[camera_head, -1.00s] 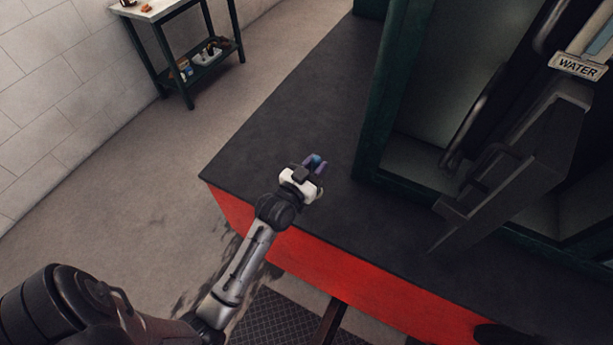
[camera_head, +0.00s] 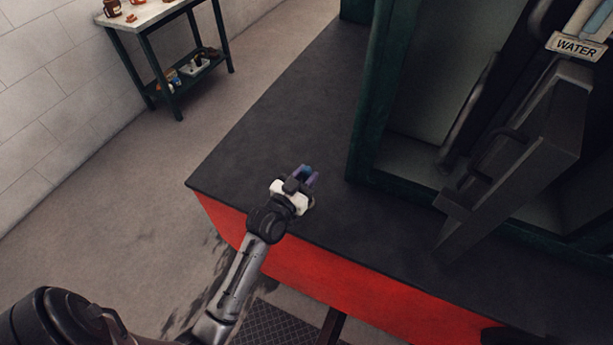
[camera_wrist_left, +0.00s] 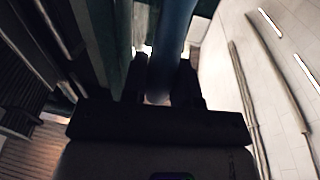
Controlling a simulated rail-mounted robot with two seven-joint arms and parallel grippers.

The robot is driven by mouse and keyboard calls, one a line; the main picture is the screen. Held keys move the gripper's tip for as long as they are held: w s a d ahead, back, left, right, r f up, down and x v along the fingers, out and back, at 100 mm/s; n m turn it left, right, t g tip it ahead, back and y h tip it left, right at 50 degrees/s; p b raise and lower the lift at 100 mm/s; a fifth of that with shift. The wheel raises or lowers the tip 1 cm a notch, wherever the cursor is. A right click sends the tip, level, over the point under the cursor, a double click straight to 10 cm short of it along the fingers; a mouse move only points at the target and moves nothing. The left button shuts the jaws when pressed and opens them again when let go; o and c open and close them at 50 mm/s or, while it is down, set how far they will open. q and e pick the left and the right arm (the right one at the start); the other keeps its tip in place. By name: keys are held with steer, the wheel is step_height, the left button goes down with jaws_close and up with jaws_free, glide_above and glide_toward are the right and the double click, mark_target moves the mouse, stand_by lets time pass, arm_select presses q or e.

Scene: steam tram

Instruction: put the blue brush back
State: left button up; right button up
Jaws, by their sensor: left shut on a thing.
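My left gripper (camera_head: 308,176) is shut on the blue brush (camera_head: 306,170), above the dark deck near its front left corner. Only a small blue piece of the brush shows between the fingers in the head view. In the left wrist view the brush (camera_wrist_left: 174,35) is a dim blue shaft running up between the two dark fingers (camera_wrist_left: 160,85). Its far end is out of that frame. My right gripper is not in view.
The dark deck (camera_head: 270,130) has a red side and is bare around the gripper. A green-framed cab (camera_head: 365,130) with grey metal parts and a WATER label (camera_head: 575,48) stands to the right. A table (camera_head: 150,18) with a lower shelf (camera_head: 193,73) of small items stands back left.

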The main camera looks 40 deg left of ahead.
arm_select(q)
steer(key=shift+f, duration=0.15)
steer(key=o, duration=0.9)
steer(key=shift+o, duration=0.2)
steer(key=shift+s, duration=0.3)
steer(key=s+d, duration=0.2)
steer(key=s, duration=0.9)
steer(key=s+d+f+m+g+h, duration=0.2)
steer(key=s+d+f+g+h, duration=0.1)
steer(key=s+d+f+g, duration=0.4)
steer(key=s+d+f+m+g, duration=0.1)
steer(key=s+f+g, duration=0.4)
steer(key=s, duration=0.6)
steer(key=shift+d+f+g+y, duration=0.15)
steer(key=shift+g+y, duration=0.15)
steer(key=shift+g, duration=1)
